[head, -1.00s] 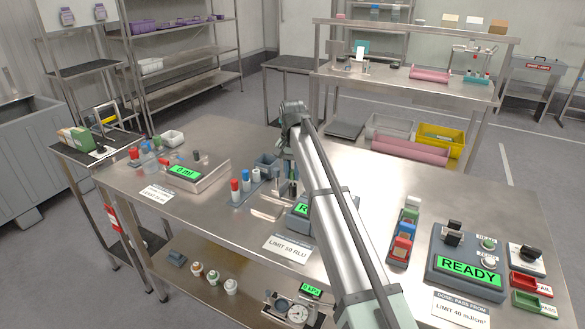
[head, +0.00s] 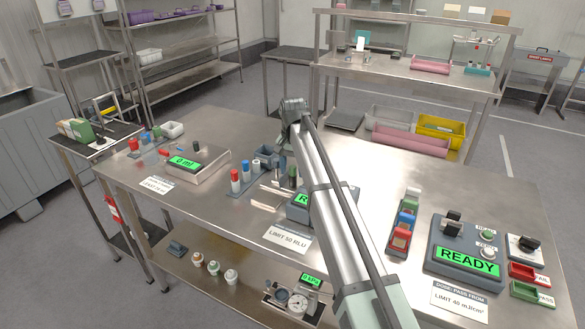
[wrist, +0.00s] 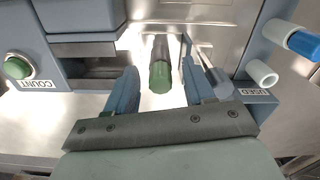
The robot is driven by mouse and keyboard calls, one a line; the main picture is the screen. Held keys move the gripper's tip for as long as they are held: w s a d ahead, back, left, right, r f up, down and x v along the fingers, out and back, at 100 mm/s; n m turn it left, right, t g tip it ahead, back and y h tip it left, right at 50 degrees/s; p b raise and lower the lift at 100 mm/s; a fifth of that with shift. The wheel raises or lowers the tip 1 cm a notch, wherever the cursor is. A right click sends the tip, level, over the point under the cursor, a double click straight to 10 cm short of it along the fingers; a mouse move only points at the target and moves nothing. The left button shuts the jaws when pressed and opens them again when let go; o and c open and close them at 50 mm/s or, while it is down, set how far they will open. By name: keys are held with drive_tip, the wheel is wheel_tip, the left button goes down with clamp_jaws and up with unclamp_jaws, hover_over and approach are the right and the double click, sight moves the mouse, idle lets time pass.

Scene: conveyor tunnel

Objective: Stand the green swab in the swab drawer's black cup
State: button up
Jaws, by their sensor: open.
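The green swab (wrist: 160,77) stands between the two fingers of my gripper (wrist: 160,88) in the wrist view, its green end towards the camera. A gap shows on both sides of it, so my gripper is open around it. A dark part (wrist: 161,46) shows at its far end; I cannot tell whether this is the black cup or the swab's own shaft. In the head view a bit of green (head: 292,172) shows beside my arm. Bright metal (wrist: 143,35), perhaps the swab drawer, lies beyond the fingers next to a blue-grey housing (wrist: 80,15).
A rack marked USED (wrist: 258,92) with white and blue-capped tubes is close on the right in the wrist view. A green COUNT button (wrist: 18,67) is on the left. In the head view the reader display (head: 304,198) is partly behind my arm. A READY unit (head: 467,262) stands right.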

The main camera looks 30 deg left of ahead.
sight(293, 167)
wheel_tip(293, 167, up, 14)
idle(0.7)
drive_tip(key=shift+f, duration=0.1)
idle(1.3)
